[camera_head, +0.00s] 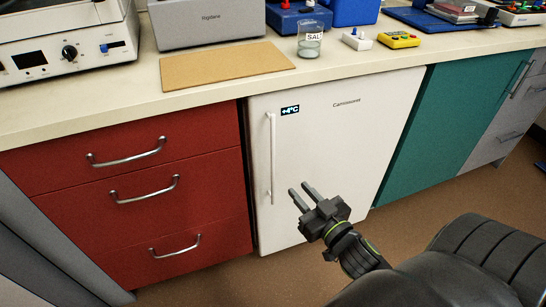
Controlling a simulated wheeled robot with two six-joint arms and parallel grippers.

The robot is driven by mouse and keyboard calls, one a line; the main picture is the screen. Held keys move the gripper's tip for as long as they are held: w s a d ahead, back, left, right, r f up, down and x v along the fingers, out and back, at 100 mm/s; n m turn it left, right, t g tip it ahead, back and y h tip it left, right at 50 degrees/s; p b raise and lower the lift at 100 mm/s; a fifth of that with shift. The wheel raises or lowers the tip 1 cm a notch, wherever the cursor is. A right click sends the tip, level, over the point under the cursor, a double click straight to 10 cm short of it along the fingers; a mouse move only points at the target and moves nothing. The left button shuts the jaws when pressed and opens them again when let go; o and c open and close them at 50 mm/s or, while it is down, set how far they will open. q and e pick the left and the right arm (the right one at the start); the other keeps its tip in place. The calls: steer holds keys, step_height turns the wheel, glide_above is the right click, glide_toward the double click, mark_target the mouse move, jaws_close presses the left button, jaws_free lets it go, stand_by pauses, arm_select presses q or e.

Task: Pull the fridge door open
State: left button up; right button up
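The white fridge door (345,135) is under the bench, between red drawers and a teal panel, and looks shut. It has a small "+4°C" display (290,110) at its upper left. Its upright white bar handle (271,160) runs along the left edge. My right gripper (299,190) is in front of the lower part of the door, to the right of the handle and apart from it in the picture. Its two fingers are apart with nothing between them. My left gripper is not in view.
Red drawers (190,205) with metal handles stand left of the fridge, and a teal cabinet panel (450,120) stands right. The worktop (130,95) above carries a tan board (225,66), a glass beaker (309,45) and several devices. Brown floor (460,195) shows in front.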

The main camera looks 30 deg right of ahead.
mark_target(274, 162)
steer(key=w, duration=1.3)
steer(key=shift+w+d, duration=0.25)
jaws_close()
